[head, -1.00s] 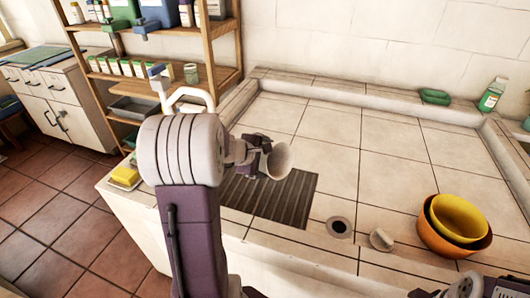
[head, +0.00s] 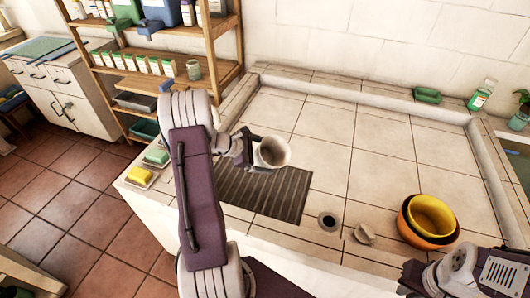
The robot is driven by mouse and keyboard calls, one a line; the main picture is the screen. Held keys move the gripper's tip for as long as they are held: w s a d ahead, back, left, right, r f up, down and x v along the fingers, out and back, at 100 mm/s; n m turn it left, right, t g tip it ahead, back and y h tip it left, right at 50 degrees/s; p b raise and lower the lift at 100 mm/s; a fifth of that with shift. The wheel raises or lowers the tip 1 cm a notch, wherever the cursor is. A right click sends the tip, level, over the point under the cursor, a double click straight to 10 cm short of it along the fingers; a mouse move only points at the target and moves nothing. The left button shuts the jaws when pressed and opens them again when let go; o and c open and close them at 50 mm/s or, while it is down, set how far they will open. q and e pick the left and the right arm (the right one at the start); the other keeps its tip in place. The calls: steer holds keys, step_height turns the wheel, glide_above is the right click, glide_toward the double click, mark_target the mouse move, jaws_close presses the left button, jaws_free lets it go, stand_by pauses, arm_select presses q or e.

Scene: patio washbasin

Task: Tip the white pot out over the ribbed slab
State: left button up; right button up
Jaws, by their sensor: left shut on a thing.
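The white pot (head: 273,152) is held by my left gripper (head: 246,150), which is shut on its left side. The pot is above the back part of the dark ribbed slab (head: 285,195), with its round mouth showing towards the camera. What is in the pot cannot be made out, and nothing is seen falling from it. The slab lies on the tiled top and my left arm covers part of its left side. My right gripper (head: 410,275) is at the bottom right edge, dark and empty-looking, with its jaws too unclear to read.
A drain hole (head: 328,222), a small white cup (head: 364,234) and stacked yellow and orange bowls (head: 428,220) are right of the slab. Soap dishes (head: 140,177) sit at the left edge. A green bottle (head: 481,95) stands at the back right.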

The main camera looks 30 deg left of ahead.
mark_target(258, 148)
arm_select(q)
step_height(258, 148, up, 2)
steer(key=n+h+p, duration=0.1)
steer(key=p, duration=0.1)
steer(key=h+p, duration=0.1)
steer(key=p, duration=0.2)
steer(key=shift+r+n+h, duration=0.25)
steer(key=shift+n+h, duration=0.05)
steer(key=shift+n, duration=0.1)
steer(key=shift+a+n+h, duration=0.1)
steer(key=shift+n+h, duration=0.3)
steer(key=shift+h, duration=0.6)
steer(key=shift+r+n, duration=0.15)
steer(key=shift+n, duration=0.15)
steer(key=shift+r, duration=0.1)
